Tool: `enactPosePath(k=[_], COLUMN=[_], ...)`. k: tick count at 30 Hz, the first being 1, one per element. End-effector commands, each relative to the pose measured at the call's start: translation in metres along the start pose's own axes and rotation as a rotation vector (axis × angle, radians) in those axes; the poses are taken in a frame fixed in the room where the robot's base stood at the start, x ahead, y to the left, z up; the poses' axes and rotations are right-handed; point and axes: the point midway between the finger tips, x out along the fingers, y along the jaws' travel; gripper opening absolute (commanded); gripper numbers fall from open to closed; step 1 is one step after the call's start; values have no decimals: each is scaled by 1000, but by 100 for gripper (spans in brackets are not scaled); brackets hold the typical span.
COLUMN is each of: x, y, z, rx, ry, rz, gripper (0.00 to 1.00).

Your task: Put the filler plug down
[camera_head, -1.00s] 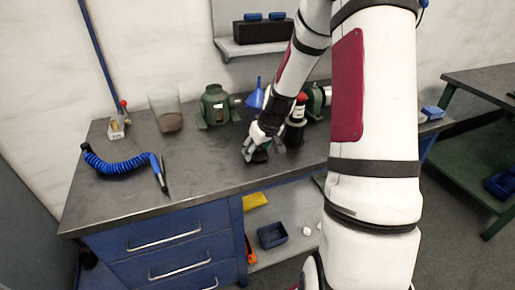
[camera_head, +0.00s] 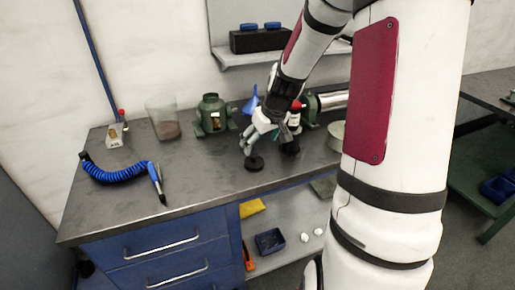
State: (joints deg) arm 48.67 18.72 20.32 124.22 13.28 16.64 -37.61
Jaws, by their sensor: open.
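The filler plug looks to be the small dark round piece (camera_head: 254,163) lying on the grey workbench top (camera_head: 205,178). My gripper (camera_head: 258,146) is open just above and a little to the right of it, with its fingers pointing down. The fingertips are small in the picture, and I cannot tell whether one still touches the plug. My arm comes in from the upper right and hides part of the bench behind it.
A glass beaker (camera_head: 163,117) and blue coiled hose (camera_head: 115,172) are further left. The bench front is clear.

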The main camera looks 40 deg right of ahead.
Motion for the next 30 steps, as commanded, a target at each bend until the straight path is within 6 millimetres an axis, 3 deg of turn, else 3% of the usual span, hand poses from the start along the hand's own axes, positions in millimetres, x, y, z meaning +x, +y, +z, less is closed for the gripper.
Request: enactPosePath(k=[9, 11, 16, 24, 30], x=[-32, -42, -91, -179, -228], y=[-7, -18, -70, -147, -179], z=[0, 0, 10, 66, 123], rx=[-10, -22, -72, -106, -101], ry=[-3, -9, -35, -60, -60], rz=[1, 3, 13, 23, 6], gripper=[75, 75, 75, 75, 75])
